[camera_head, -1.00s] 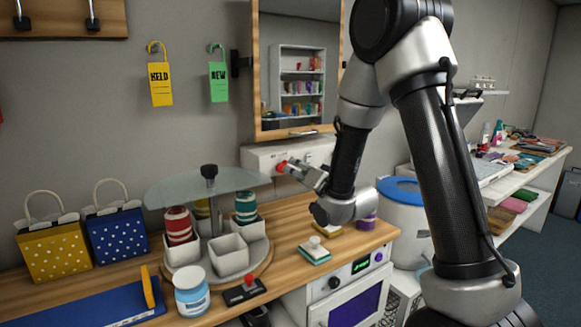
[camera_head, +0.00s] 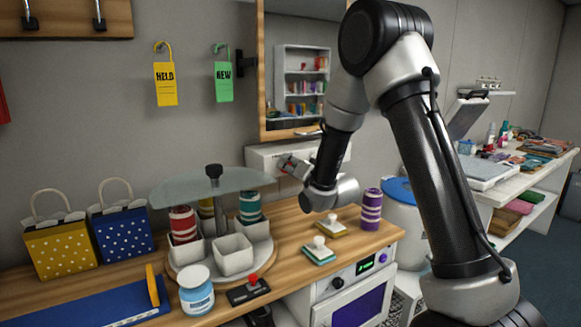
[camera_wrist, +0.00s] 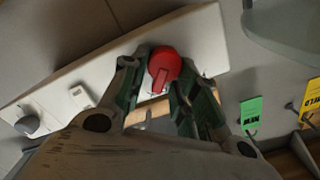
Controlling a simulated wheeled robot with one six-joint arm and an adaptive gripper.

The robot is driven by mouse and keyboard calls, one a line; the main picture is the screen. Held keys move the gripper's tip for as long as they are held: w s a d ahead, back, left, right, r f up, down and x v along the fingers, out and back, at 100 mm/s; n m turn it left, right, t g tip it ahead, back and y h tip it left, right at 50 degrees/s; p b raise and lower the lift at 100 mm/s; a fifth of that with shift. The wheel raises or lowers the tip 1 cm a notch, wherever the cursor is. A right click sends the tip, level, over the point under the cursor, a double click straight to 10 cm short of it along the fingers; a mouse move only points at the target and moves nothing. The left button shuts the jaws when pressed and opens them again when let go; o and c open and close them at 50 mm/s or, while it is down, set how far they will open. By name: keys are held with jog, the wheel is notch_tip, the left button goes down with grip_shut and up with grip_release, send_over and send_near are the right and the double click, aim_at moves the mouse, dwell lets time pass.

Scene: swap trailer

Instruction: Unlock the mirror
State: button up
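The mirror (camera_head: 298,85) hangs on the wall in a wooden frame, its face flat and upright. Below it, a white wall box (camera_head: 262,157) carries a red knob, which shows clearly in the wrist view (camera_wrist: 164,66). My gripper (camera_head: 287,162) is at the box's left part. In the wrist view, my gripper's two fingers (camera_wrist: 162,78) close in on both sides of the red knob, which fills the gap between their tips. The box looks tilted in that view. In the head view my fingers mostly hide the knob.
Two stamps (camera_head: 319,251) and a purple striped roll (camera_head: 371,209) are on the wooden counter (camera_head: 285,228). Yellow (camera_head: 165,84) and green (camera_head: 223,82) tags hang left of the mirror.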

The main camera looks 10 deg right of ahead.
jog(key=shift+c, duration=0.6)
jog(key=shift+n, duration=0.3)
jog(key=n, duration=0.2)
jog(key=shift+a+r+n, duration=0.15)
jog(key=shift+n, duration=0.15)
jog(key=shift+s+a+n, duration=0.1)
jog(key=shift+a+n, duration=0.15)
jog(key=shift+n, duration=1.85)
jog(key=shift+s+a+n, duration=0.1)
jog(key=shift+a+n, duration=0.2)
jog(key=shift+n, duration=1.8)
jog(key=shift+s+a+n, duration=0.1)
jog(key=shift+a+n, duration=0.15)
jog(key=shift+n, duration=1.85)
